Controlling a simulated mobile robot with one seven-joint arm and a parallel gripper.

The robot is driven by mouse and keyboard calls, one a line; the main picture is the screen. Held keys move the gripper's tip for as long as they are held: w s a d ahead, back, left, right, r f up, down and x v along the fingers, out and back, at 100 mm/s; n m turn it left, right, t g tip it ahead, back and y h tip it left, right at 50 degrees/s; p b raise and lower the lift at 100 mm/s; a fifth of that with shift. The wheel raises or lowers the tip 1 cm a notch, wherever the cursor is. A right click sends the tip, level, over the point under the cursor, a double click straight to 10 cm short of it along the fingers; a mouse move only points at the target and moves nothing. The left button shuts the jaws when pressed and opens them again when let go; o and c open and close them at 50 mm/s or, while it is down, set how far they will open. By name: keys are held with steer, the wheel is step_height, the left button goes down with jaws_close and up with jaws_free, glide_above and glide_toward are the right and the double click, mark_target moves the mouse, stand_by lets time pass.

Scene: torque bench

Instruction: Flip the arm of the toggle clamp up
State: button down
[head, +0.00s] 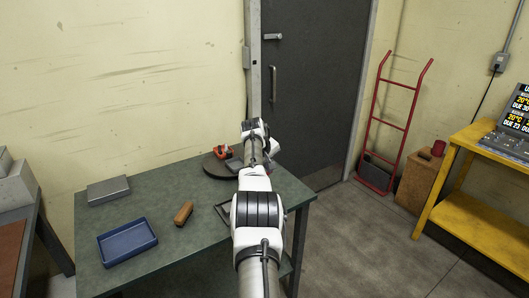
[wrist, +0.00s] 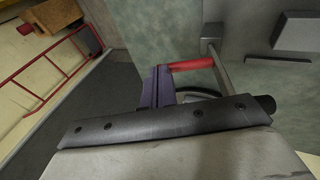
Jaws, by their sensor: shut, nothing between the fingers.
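The toggle clamp shows in the wrist view as a red grip (wrist: 195,64) joined to a grey metal bar with a squarish end (wrist: 210,46). Its lower part is hidden behind my gripper. My gripper (wrist: 153,86) is shut and empty, with its dark purplish fingers close to the free end of the red grip. I cannot tell whether they touch. In the head view, a red part (head: 222,153) shows on a dark round base (head: 213,168) at the back of the bench; my arm hides the area beside it and my fingertips.
The green bench (head: 175,245) carries a blue tray (head: 127,241), a brown block (head: 183,214) and a grey flat box (head: 108,190). A red hand truck (head: 393,127) and a yellow table (head: 462,170) stand to the right.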

steer(key=b+v, duration=0.3)
steer(key=v, duration=1)
steer(key=shift+w+d+r, duration=0.2)
steer(key=shift+w+r, duration=0.05)
steer(key=shift+r, duration=0.3)
